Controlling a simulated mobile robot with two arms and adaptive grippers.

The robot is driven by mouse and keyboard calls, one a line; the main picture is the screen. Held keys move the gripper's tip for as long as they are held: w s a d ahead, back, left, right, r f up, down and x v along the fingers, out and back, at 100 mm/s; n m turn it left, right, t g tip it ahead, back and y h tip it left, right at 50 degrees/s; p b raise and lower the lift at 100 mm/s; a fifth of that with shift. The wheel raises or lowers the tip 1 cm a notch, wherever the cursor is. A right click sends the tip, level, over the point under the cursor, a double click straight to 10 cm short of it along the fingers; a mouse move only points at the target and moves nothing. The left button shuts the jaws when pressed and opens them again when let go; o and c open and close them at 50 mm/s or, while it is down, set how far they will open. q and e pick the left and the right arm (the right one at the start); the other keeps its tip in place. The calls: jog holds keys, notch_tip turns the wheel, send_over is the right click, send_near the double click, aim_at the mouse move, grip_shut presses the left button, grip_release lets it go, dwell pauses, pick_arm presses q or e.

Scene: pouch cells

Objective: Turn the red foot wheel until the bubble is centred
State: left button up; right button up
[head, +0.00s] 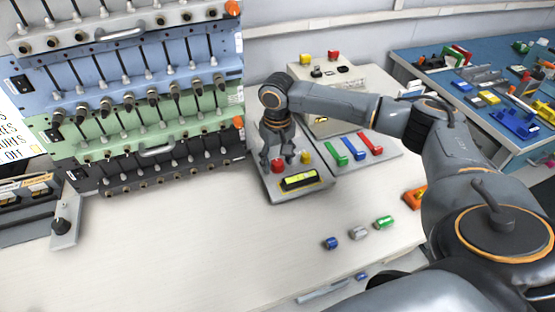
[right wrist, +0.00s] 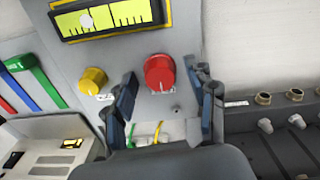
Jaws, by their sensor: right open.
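The red foot wheel (right wrist: 160,73) is on a grey plate, and it also shows in the head view (head: 278,166). My right gripper (right wrist: 165,88) is open, its fingers on either side of the red wheel with gaps between. In the head view my right gripper (head: 277,160) points down over the wheel. A yellow wheel (right wrist: 93,80) is beside it. The yellow-framed level vial (right wrist: 112,17) lies on the same plate, also in the head view (head: 299,181). Its pale bubble (right wrist: 86,21) sits left of the vial's middle in the wrist view. My left gripper is out of view.
A rack of channels with cables (head: 150,85) stands close on the left. A beige box (head: 335,95) is behind my right arm. Blue, green and red bars (head: 354,147) lie to the right. Small coloured cylinders (head: 358,232) lie in front; the table (head: 190,245) at front left is clear.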

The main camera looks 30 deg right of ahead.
jog(key=shift+c, duration=1)
jog(key=c, duration=0.9)
jog(key=shift+r+n+p, duration=0.15)
jog(key=shift+n+p, duration=0.25)
jog(key=shift+p, duration=0.35)
jog(key=shift+c, duration=0.2)
jog(key=n+p, duration=0.5)
jog(key=p, duration=0.2)
jog(key=shift+s+r+p, duration=0.1)
jog(key=shift+p, duration=0.25)
jog(key=n+p, duration=0.2)
jog(key=n, duration=0.2)
jog(key=shift+p, duration=0.35)
jog(key=n+p, duration=0.1)
jog(key=n, duration=0.1)
jog(key=shift+n, duration=0.4)
jog(key=n, duration=0.1)
jog(key=n+p, duration=0.1)
jog(key=n, duration=0.1)
jog(key=shift+f+n, duration=0.2)
jog(key=shift+n, duration=0.1)
jog(key=n, duration=0.4)
jog(key=shift+p, duration=0.4)
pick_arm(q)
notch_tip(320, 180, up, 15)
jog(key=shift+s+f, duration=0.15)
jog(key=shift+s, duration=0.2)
pick_arm(e)
jog(key=n, duration=0.4)
jog(key=shift+n, duration=0.3)
